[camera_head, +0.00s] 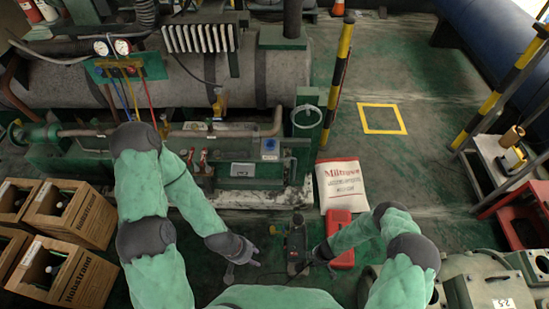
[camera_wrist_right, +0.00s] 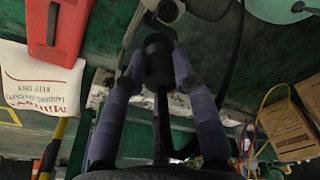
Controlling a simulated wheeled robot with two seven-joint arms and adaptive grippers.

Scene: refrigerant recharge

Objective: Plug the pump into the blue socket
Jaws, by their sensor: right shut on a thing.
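The blue socket (camera_head: 270,147) is on the green machine frame, in the middle of the head view. The dark pump (camera_head: 296,243) stands on the floor at the front, below the frame. My right gripper (camera_head: 304,266) is low beside the pump, well short of the socket. In the right wrist view its fingers are shut around a black plug (camera_wrist_right: 157,62), with a dark cable running back between them. My left gripper (camera_head: 241,272) is left of the pump, fingers apart and empty.
A white bag (camera_head: 341,185) and a red case (camera_head: 340,238) lie right of the pump. Wooden crates (camera_head: 72,215) stand at the left. A yellow-black post (camera_head: 337,82) rises right of the frame. Gauges (camera_head: 112,47) with hoses hang at upper left.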

